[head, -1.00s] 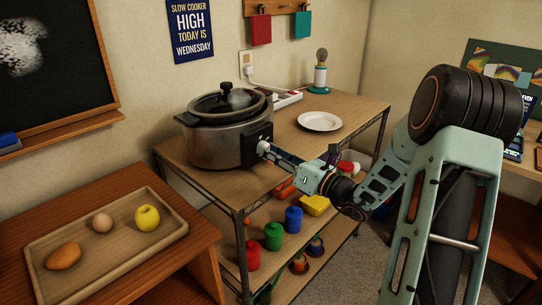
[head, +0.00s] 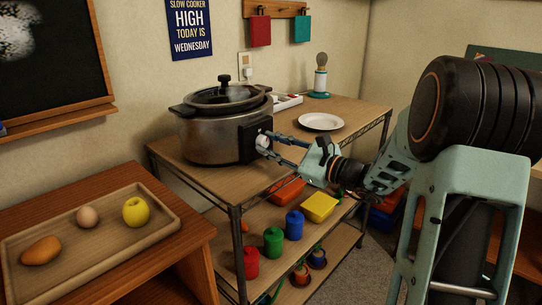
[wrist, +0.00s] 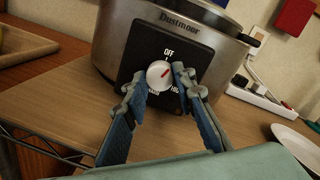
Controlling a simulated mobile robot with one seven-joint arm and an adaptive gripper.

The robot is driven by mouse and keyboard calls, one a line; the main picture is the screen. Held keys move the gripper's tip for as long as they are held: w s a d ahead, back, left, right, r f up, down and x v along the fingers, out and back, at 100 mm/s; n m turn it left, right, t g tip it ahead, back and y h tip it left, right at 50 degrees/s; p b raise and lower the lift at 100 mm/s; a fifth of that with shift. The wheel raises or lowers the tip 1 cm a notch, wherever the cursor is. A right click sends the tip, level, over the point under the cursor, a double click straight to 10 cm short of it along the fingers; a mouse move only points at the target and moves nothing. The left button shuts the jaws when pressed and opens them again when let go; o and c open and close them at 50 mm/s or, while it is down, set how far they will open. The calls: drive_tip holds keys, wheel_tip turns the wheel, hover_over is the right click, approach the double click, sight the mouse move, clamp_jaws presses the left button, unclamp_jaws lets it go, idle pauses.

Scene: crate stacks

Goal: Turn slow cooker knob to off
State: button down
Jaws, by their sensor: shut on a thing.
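The slow cooker (head: 205,138) stands on the wooden top of a wire shelf unit, with its dark lid on. Its black control panel (wrist: 138,60) faces my gripper and reads OFF at the top; the lower labels are partly hidden by the fingers. In the head view the gripper (head: 264,143) reaches the knob from the right.
A white plate (head: 321,122), a lamp (head: 320,80) and a power strip (head: 288,101) are on the shelf top. A tray (head: 100,240) with an egg and other food lies on the left table. Coloured containers stand on the lower shelf.

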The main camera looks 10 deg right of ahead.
drive_tip(key=shift+f+n+b, duration=0.2)
drive_tip(key=shift+n+b, duration=1)
drive_tip(key=shift+b, duration=0.05)
drive_tip(key=shift+r+n+b, duration=0.15)
drive_tip(key=shift+n+b, duration=0.75)
drive_tip(key=c, duration=1.6)
unclamp_jaws()
drive_tip(key=shift+r, duration=0.1)
drive_tip(key=v, duration=1.2)
drive_tip(key=shift+r, duration=0.15)
